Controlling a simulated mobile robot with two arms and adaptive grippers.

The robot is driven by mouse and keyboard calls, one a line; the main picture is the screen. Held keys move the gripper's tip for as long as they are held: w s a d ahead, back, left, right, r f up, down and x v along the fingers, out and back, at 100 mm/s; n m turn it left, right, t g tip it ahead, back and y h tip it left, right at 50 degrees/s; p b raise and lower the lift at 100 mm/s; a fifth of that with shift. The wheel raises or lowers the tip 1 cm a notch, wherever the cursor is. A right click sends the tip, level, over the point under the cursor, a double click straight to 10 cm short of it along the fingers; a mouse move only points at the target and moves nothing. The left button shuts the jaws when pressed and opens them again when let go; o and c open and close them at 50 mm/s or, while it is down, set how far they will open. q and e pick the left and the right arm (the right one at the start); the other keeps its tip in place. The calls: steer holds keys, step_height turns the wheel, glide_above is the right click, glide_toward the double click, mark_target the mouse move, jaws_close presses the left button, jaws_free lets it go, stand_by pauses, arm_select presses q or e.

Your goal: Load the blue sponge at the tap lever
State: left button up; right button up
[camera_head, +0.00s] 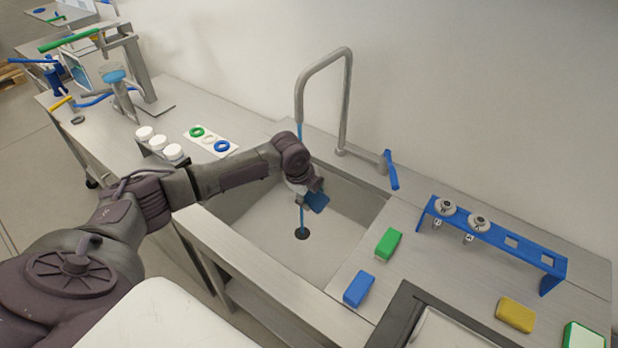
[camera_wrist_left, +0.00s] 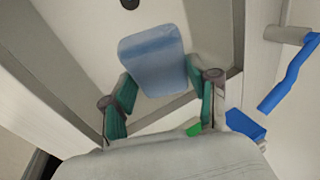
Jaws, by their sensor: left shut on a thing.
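My left gripper (camera_head: 309,195) is over the sink and shut on a blue sponge (camera_head: 317,201). In the left wrist view the held blue sponge (camera_wrist_left: 152,58) sticks out beyond the green-padded fingers. The blue tap lever (camera_head: 390,170) is on the counter behind the sink, at the tap's right, apart from the sponge. The lever (camera_wrist_left: 290,75) also shows at the right of the left wrist view. The grey tap (camera_head: 346,100) arches over the sink, and a thin blue stream (camera_head: 301,218) runs down towards the drain. My right gripper is out of view.
Right of the sink lie a green sponge (camera_head: 389,244), another blue sponge (camera_head: 358,289) and a yellow sponge (camera_head: 516,315). A blue rack (camera_head: 520,247) holds metal parts. White jars (camera_head: 173,152) stand left of the sink. The sink wall (camera_head: 352,200) lies between held sponge and counter.

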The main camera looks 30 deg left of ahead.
arm_select(q)
steer(key=shift+s+d+r+p, duration=0.6)
steer(key=shift+r+p, duration=0.2)
steer(key=shift+p, duration=0.65)
steer(key=shift+s+d+r+p, duration=0.5)
steer(key=shift+s+r+p, duration=0.25)
steer(key=shift+p, duration=0.65)
steer(key=shift+s+d+r, duration=0.45)
steer(key=shift+s+d, duration=0.05)
steer(key=shift+s, duration=0.1)
